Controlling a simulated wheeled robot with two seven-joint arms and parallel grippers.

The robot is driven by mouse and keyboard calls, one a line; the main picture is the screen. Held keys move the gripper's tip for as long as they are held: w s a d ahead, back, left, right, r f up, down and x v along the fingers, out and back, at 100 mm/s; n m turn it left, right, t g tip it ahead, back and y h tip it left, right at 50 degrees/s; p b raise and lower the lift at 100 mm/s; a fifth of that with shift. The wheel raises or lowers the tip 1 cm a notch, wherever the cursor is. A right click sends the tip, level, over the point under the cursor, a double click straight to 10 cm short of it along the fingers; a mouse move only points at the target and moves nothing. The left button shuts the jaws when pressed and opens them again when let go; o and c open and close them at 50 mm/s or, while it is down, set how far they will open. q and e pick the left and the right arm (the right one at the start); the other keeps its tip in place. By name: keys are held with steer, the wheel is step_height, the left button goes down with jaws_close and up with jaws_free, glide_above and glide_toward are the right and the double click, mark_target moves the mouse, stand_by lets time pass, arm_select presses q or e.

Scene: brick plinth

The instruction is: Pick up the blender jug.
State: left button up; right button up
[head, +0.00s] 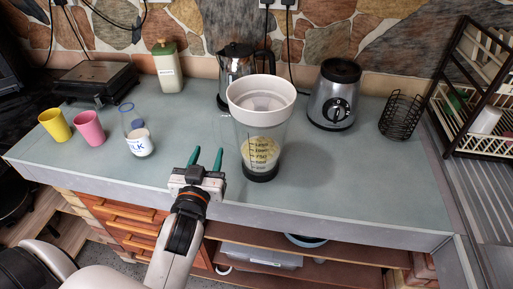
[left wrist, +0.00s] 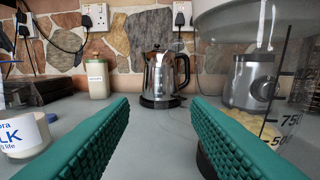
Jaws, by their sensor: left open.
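The blender jug (head: 261,125) stands upright on the counter in the head view, a clear tapered jug with a white rim, volume marks, a dark base and pale yellow contents. It also fills the right side of the left wrist view (left wrist: 240,95). My left gripper (head: 206,158) is open and empty just left of the jug's lower part, with green fingers pointing toward the wall. In the left wrist view, the right finger overlaps the jug, and the space between the fingertips (left wrist: 160,108) holds nothing. My right gripper is not in view.
The silver blender base (head: 334,98) stands behind right, and a kettle (head: 236,65) behind the jug. A milk bottle (head: 138,138), pink cup (head: 89,128) and yellow cup (head: 55,125) stand left. A wire basket (head: 401,115) is right. The counter's front right is clear.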

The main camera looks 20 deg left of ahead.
mark_target(217, 133)
arm_select(q)
steer(key=p+x, duration=0.3)
steer(key=x, duration=0.8)
steer(key=shift+w+d+f, duration=0.15)
steer(key=shift+w+f, duration=0.05)
steer(key=shift+s, duration=0.1)
steer(key=shift+c, duration=1)
jaws_close()
steer(key=shift+r, duration=0.15)
